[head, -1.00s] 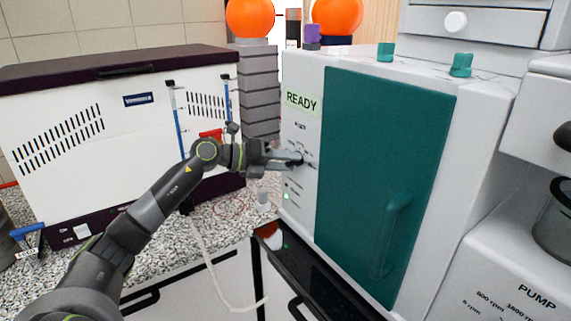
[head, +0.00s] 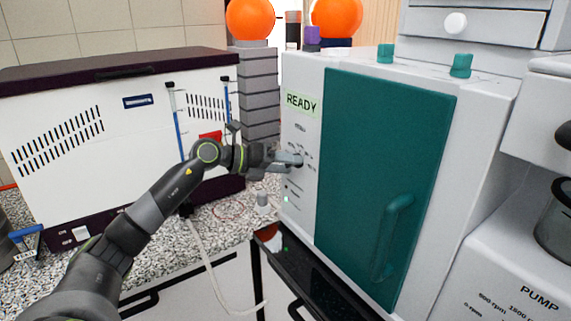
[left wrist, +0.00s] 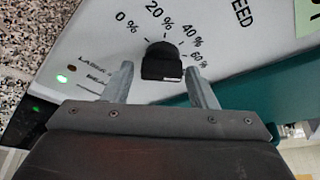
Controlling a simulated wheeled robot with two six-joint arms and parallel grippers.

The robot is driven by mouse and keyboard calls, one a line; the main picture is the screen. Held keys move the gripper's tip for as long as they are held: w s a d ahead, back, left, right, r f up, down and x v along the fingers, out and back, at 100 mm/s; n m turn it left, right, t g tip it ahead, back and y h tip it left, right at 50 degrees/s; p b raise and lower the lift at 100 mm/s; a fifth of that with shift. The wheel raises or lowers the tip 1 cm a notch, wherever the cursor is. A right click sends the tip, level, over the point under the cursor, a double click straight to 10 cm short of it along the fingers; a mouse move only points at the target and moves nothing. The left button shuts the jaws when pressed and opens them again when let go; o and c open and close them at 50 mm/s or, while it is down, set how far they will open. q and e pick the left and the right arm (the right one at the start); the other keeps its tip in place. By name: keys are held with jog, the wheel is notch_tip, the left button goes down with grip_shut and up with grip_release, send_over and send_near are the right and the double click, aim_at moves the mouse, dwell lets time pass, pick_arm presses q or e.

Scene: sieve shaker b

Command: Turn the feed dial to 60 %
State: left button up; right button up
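The feed dial is a small black knob (left wrist: 162,64) on the white front panel, with a white mark on its lower edge. Printed marks 0 %, 20 %, 40 % and 60 % run around it, beside the word FEED. Which mark it points to is hard to tell. My left gripper (left wrist: 160,72) is open, one finger on each side of the knob with visible gaps. In the head view the left gripper (head: 297,159) is at the panel and hides the dial. My right gripper is not in view.
The white machine (head: 302,215) has a READY display (head: 301,104) and a large teal door (head: 380,170) right of the panel. A green light (left wrist: 62,78) glows on the panel. A white box with a dark lid (head: 110,57) stands behind my left arm on the speckled counter (head: 225,220).

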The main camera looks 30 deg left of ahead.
pick_arm(q)
jog(key=shift+o, duration=0.6)
jog(key=p+v, duration=1)
jog(key=v, duration=0.7)
jog(key=shift+r, duration=0.15)
dwell(0.8)
jog(key=shift+s+a, duration=0.1)
jog(key=shift+s, duration=0.05)
dwell(0.4)
